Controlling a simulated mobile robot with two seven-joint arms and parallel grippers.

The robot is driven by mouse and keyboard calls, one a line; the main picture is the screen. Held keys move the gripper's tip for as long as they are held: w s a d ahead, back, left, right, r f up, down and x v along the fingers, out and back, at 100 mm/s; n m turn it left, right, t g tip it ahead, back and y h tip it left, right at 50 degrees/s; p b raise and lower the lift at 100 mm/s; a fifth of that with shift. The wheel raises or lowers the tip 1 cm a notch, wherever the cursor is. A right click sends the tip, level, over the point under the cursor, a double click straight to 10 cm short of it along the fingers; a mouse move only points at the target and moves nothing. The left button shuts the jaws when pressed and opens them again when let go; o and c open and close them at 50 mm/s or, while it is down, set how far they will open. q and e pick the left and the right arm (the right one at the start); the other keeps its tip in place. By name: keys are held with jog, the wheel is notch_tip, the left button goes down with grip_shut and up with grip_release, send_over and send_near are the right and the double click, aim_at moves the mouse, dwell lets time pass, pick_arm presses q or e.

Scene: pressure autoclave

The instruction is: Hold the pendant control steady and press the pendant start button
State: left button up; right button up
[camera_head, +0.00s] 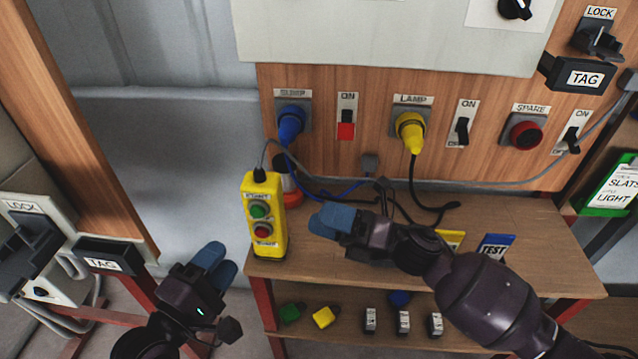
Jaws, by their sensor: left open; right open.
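The yellow pendant control (274,190) is upright at the left front of the wooden bench, with a grey cable leaving its top. Its green start button (258,211) sits above a red button (262,231); both are uncovered. My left gripper (218,263) is open and empty, lower left of the pendant and apart from it in the picture. My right gripper (327,221) points left at the pendant from its right side, over the bench. It is open and holds nothing visible, with a gap between its blue fingertips and the pendant.
A red-and-white object (292,190) stands partly hidden behind the pendant. Blue plug (290,124) and yellow plug (411,133) cables trail onto the bench (520,222). Cards lie beside my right arm. A lower shelf holds small blocks. A wooden post (75,120) rises at left.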

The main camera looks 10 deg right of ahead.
aim_at(242, 180)
jog(key=shift+w+n+g+h, duration=1.3)
jog(key=shift+w+n, duration=2.95)
jog(key=shift+n, duration=2.05)
jog(key=x, duration=1)
jog(key=shift+a+r, duration=0.1)
jog(key=shift+a, duration=0.05)
jog(key=c, duration=1.2)
pick_arm(q)
jog(key=shift+c, duration=0.6)
pick_arm(e)
jog(key=shift+c, duration=0.3)
pick_arm(q)
grip_shut()
